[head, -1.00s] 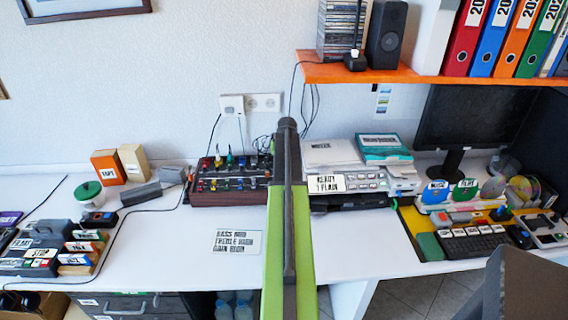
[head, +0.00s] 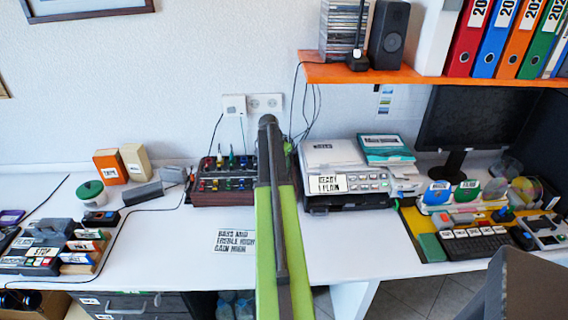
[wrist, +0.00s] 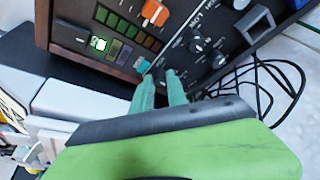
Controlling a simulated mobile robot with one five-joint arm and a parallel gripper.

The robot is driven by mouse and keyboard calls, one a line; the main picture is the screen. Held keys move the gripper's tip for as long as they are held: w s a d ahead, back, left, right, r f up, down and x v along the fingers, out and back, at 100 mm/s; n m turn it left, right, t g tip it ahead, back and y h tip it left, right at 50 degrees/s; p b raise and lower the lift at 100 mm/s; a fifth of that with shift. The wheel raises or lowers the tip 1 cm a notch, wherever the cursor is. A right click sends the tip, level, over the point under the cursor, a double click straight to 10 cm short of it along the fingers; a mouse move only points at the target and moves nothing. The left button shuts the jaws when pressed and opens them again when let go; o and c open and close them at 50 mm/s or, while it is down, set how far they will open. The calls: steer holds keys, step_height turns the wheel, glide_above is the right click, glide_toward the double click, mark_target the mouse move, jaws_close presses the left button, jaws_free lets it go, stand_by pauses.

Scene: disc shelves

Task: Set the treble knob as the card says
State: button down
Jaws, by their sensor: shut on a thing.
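The card (head: 235,241) lies on the white desk in the head view. It seems to read BASS MID, TREBLE HIGH, GAIN HIGH. A wood-sided dark control box (head: 225,184) stands behind it, partly hidden by my arm. In the wrist view its panel shows tilted, with black knobs (wrist: 196,45), small lettering, an orange switch (wrist: 155,12) and a lit green button (wrist: 99,44). My gripper (wrist: 162,88) has its green fingers at a black knob (wrist: 164,75) near the panel's lower edge and is shut on it. The fingers partly hide this knob; I cannot read its label or pointer.
A printer (head: 345,180) stands close right of my arm. Loose black cables (wrist: 270,85) lie beside the box. A tray of labelled blocks (head: 50,250) is at the left. The desk front around the card is clear.

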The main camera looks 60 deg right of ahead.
steer(key=shift+s+d+m, duration=0.15)
steer(key=shift+d+m, duration=0.05)
steer(key=shift+m, duration=0.2)
steer(key=c, duration=1.6)
jaws_free()
steer(key=shift+a, duration=0.1)
steer(key=p+v, duration=1)
steer(key=v, duration=0.1)
steer(key=p+v, duration=0.6)
steer(key=shift+w+r, duration=0.1)
steer(key=shift+w, duration=0.15)
